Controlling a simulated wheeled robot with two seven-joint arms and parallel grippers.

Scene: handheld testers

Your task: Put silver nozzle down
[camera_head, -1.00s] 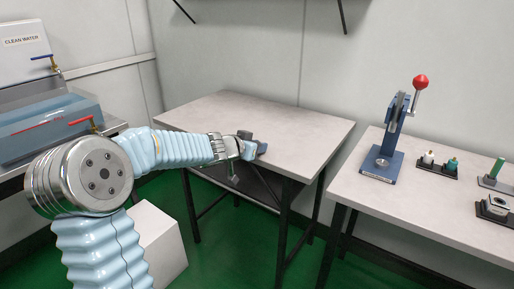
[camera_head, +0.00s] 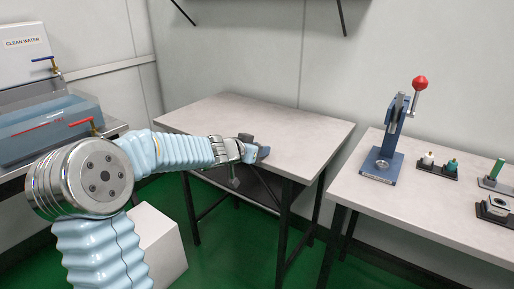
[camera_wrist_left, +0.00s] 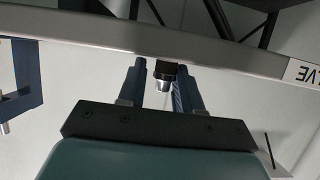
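A small silver nozzle (camera_wrist_left: 163,84) with a black upper part shows in the left wrist view, between the tips of my left gripper (camera_wrist_left: 158,80). The two blue fingers stand apart. A narrow gap shows between the nozzle and the left-hand finger, and the nozzle overlaps the edge of the other. I cannot tell whether it touches that finger. In the head view my left gripper (camera_head: 254,151) is at the front edge of the middle table (camera_head: 220,115), beside a small dark block. The nozzle cannot be made out there. My right gripper is out of view.
The middle table top is mostly clear. On the right table (camera_head: 400,200) stand a blue lever press (camera_head: 386,160) with a red knob, and several small parts in black holders (camera_head: 436,168). A sink unit (camera_head: 45,120) is at the left. A white box (camera_head: 160,245) stands on the floor.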

